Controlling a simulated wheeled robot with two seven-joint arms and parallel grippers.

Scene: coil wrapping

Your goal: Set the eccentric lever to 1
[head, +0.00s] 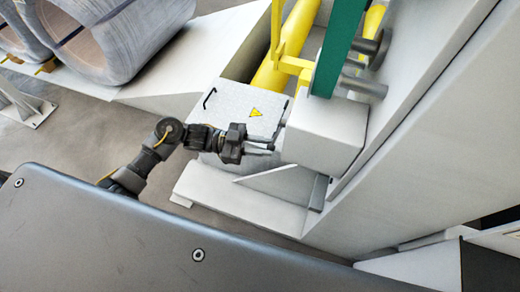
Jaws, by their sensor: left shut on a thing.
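My left gripper (269,147) reaches in from the left, and its fingers point right at the left face of a white box (326,134) on the machine. It is shut on a small grey part at that face, which I take to be the eccentric lever (281,137). The fingers and the box edge hide most of the lever, and its setting and any number marks cannot be read. My right gripper is not in view.
A white cabinet (235,105) with a yellow warning sign and black handle stands behind the gripper. A green bar (338,48), yellow tubes (292,45) and grey rollers (364,86) are above the box. Wrapped coils (110,35) lie at upper left.

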